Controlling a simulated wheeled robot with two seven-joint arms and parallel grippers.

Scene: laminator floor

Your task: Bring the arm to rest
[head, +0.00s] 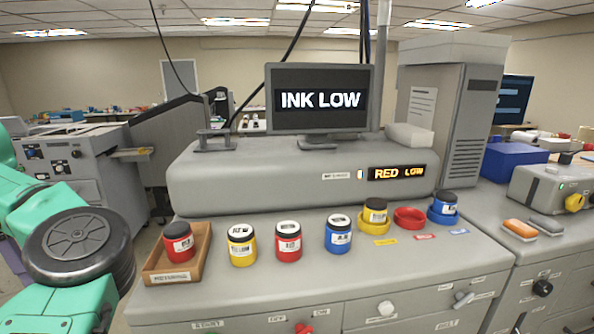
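My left arm (75,245), green with a dark round joint, comes in at the left edge. It is bent and stays left of the machine's counter. Its gripper is not seen; the arm runs out of the bottom of the picture. My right arm and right gripper are not in view. No jar is seen in contact with the visible part of my arm.
A wooden tray (148,278) holds a red jar (178,245). Yellow (241,247), red (288,245) and blue (338,236) jars stand beside it. Yellow (374,228) and blue (443,217) rings hold jars; the red ring (408,219) is empty. The monitor (320,99) reads "INK LOW".

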